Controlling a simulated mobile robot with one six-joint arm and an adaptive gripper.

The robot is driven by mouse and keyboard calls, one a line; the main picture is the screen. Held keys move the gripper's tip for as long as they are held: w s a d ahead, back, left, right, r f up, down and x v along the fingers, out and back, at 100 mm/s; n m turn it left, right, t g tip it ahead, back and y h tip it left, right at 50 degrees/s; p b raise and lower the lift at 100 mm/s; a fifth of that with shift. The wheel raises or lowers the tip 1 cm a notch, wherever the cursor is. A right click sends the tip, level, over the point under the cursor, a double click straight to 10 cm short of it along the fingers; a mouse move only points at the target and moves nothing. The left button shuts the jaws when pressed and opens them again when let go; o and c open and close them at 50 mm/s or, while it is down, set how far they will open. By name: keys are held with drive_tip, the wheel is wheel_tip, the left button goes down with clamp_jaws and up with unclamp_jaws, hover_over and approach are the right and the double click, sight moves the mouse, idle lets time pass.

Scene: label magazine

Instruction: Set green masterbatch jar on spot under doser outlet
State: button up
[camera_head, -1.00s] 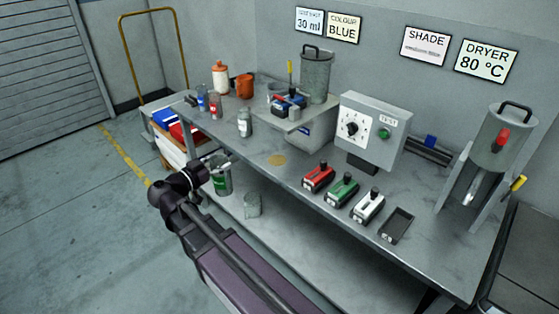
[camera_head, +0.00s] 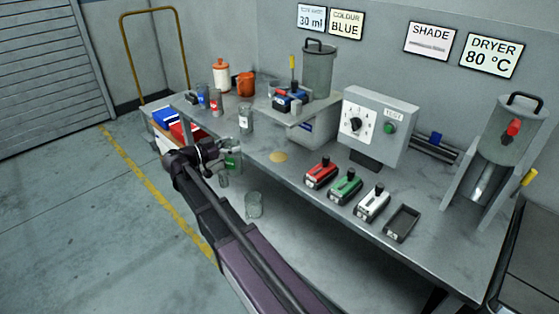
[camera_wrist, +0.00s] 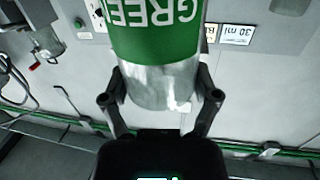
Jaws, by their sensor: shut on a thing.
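The green masterbatch jar (camera_head: 233,161) is a clear jar with a green band, in front of the bench's front edge in the head view. My gripper (camera_head: 226,149) is shut on it and partly hides it. In the wrist view the jar (camera_wrist: 155,38) shows its "GREEN" label upside down, with the fingers of my gripper (camera_wrist: 162,98) on either side of its clear end. A grey lidded canister (camera_head: 318,70), apparently the doser, stands on a raised bracket at the back of the bench. A tan round spot (camera_head: 278,157) lies on the bench top in front of it; I cannot see its outlet clearly.
Small jars (camera_head: 215,103) and an orange mug (camera_head: 245,84) stand on the bench (camera_head: 290,185) at the left. A jar (camera_head: 246,120) stands near the front edge. Red (camera_head: 320,173), green and white blocks line the right front. A clear beaker (camera_head: 254,205) sits below.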

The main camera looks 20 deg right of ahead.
drive_tip(key=shift+w+d, duration=0.15)
drive_tip(key=shift+d, duration=0.05)
drive_tip(key=w+d, duration=0.2)
drive_tip(key=d, duration=1.1)
drive_tip(key=shift+d, duration=0.25)
drive_tip(key=d, duration=0.4)
drive_tip(key=shift+w+d+f+b, duration=0.1)
drive_tip(key=shift+w+f+b, duration=0.2)
drive_tip(key=shift+w+f, duration=0.05)
drive_tip(key=shift+f, duration=0.25)
drive_tip(key=o, duration=1.1)
drive_tip(key=shift+r, duration=0.1)
drive_tip(key=shift+o, duration=0.2)
drive_tip(key=shift+r, duration=0.15)
